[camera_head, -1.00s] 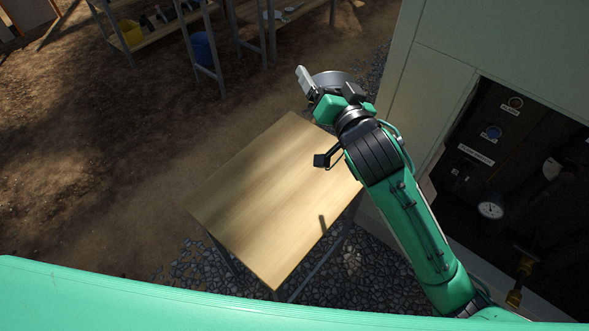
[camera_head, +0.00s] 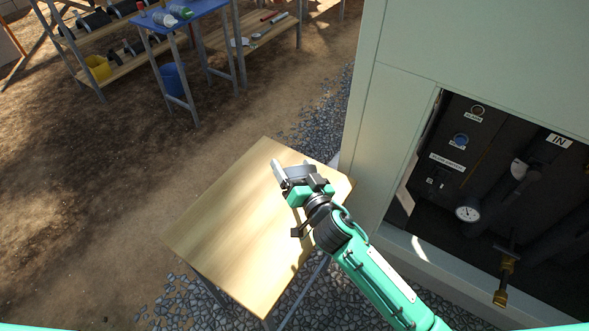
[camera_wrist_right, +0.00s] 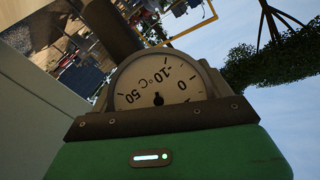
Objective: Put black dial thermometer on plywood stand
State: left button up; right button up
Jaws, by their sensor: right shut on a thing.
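The plywood stand (camera_head: 225,235) is a small table with a pale wood top and metal legs, left of my right arm in the head view. My right gripper (camera_head: 290,172) is over the far right part of the top, shut on the dial thermometer (camera_head: 301,171). In the wrist view the thermometer (camera_wrist_right: 160,84) has a pale face with °C figures, seen upside down, just beyond the gripper body. I cannot tell whether it touches the wood. My left gripper is not in view.
A pale green chiller cabinet (camera_head: 400,45) stands right of the stand. Its open bay holds another dial gauge (camera_head: 467,213), dark pipes and a brass valve (camera_head: 503,285). A blue table (camera_head: 185,20) and shelves stand at the back. The stand's left and near top is clear.

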jog(key=shift+f, duration=0.25)
jog(key=shift+f, duration=0.2)
jog(key=o, duration=1.1)
jog(key=shift+o, duration=0.2)
jog(key=shift+r, duration=0.2)
jog(key=b+v, duration=0.2)
jog(key=v, duration=1)
jog(key=shift+b, duration=0.3)
jog(key=shift+d, duration=0.1)
